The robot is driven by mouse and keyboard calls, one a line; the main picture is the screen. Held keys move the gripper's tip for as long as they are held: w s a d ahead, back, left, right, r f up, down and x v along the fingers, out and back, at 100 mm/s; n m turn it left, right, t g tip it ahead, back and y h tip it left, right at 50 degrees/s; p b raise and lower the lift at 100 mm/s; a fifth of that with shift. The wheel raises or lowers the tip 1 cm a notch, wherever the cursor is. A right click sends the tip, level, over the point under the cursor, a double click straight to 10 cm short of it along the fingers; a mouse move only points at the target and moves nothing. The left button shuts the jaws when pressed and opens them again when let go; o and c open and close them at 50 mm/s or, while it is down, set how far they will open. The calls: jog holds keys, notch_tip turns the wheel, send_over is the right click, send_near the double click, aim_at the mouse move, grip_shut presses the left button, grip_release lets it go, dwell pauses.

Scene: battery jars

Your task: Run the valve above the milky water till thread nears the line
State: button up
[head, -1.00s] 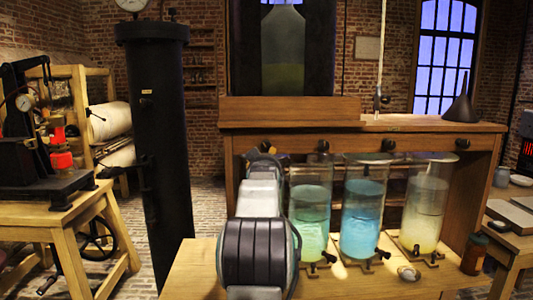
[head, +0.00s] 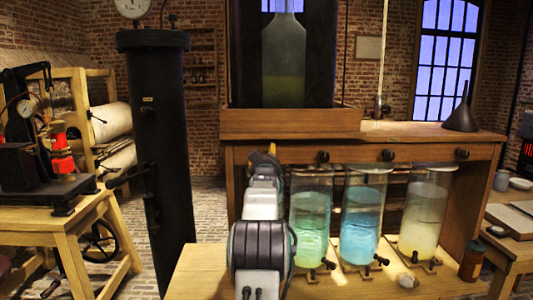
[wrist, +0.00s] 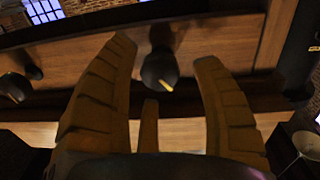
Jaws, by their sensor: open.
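Three glass jars stand in a row on the front table: a green one (head: 310,225), a blue one (head: 360,225) and a cloudy pale yellowish one (head: 423,220), which looks the milkiest. Black knobs sit along the wooden bench front, including one above the green jar (head: 323,157), one above the blue (head: 388,156) and one above the cloudy jar (head: 462,155). My gripper (head: 272,150) is at the bench's left end, left of the green jar. In the wrist view my gripper (wrist: 165,75) is open, its fingers either side of a black knob (wrist: 158,70) with a pale pointer. Contact cannot be told.
Small black taps (head: 329,264) sit at the jars' feet. A brown bottle (head: 472,262) stands right of the jars. A tall black column (head: 160,150) stands left of my arm. A large bottle (head: 284,65) and a black funnel (head: 461,115) are above the bench.

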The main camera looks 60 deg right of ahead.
jog(key=shift+w+d, duration=0.25)
jog(key=shift+d, duration=0.25)
jog(key=shift+r, duration=0.1)
jog(key=c, duration=1.2)
